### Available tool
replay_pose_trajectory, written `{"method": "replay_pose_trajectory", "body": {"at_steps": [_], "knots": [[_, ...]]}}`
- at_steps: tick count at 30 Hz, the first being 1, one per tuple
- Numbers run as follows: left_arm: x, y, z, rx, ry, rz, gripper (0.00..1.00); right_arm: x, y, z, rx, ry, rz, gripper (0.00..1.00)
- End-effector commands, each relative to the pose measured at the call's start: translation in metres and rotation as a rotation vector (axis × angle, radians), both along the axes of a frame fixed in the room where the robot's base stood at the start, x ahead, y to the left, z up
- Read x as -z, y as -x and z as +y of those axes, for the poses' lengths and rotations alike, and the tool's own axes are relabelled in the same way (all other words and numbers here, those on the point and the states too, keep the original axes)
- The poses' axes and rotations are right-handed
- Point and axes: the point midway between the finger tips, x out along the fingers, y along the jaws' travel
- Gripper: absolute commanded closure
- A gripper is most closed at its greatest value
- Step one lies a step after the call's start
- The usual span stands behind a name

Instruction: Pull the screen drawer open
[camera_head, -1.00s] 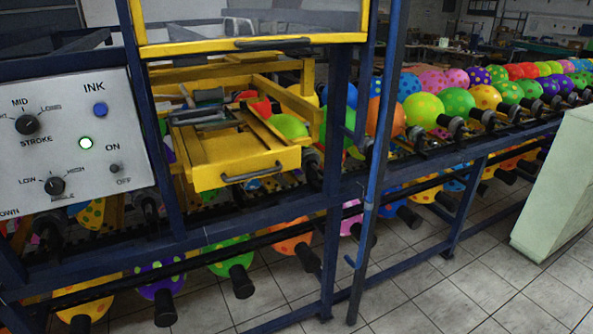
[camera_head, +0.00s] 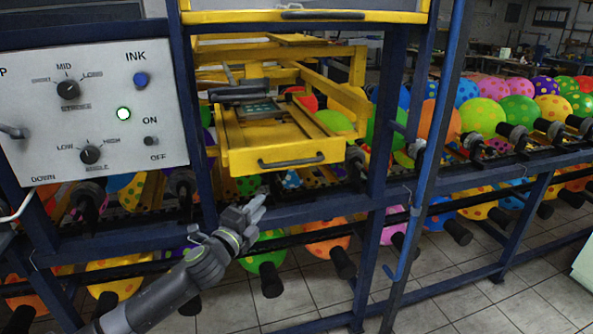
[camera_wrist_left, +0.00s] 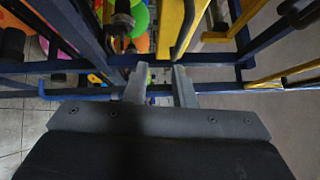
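The screen drawer (camera_head: 240,160) is a yellow tray with a dark bar handle (camera_head: 291,162) on its front face, inside the blue machine frame. It juts out somewhat toward me. My left gripper (camera_head: 257,206) is below and a little left of the handle, apart from it, in front of the lower blue rail. In the left wrist view its two fingers (camera_wrist_left: 158,75) stand apart with nothing held between them. A yellow bar with a dark strip, possibly the drawer front and handle, shows beyond them. My right gripper is not in view.
A control panel (camera_head: 92,110) with knobs and a lit button is left of the drawer. Blue posts (camera_head: 388,110) flank the opening, and a yellow-framed door (camera_head: 310,16) is above. Rows of dotted balloons (camera_head: 482,117) on dark holders run right and below.

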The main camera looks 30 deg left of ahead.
Motion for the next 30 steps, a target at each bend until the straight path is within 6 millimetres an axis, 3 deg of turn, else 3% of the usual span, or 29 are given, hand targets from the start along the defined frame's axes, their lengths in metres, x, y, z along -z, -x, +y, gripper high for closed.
{"method": "replay_pose_trajectory", "body": {"at_steps": [3, 8, 30], "knots": [[-0.023, 0.002, -0.012, 0.027, -0.054, -0.044, 0.77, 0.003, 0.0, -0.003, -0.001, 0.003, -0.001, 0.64], [-0.032, -0.006, -0.014, 0.031, -0.067, -0.055, 0.77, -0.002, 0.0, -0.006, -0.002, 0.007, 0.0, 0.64], [-0.049, -0.125, -0.006, 0.032, -0.062, -0.053, 0.77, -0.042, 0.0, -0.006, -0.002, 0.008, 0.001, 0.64]]}}
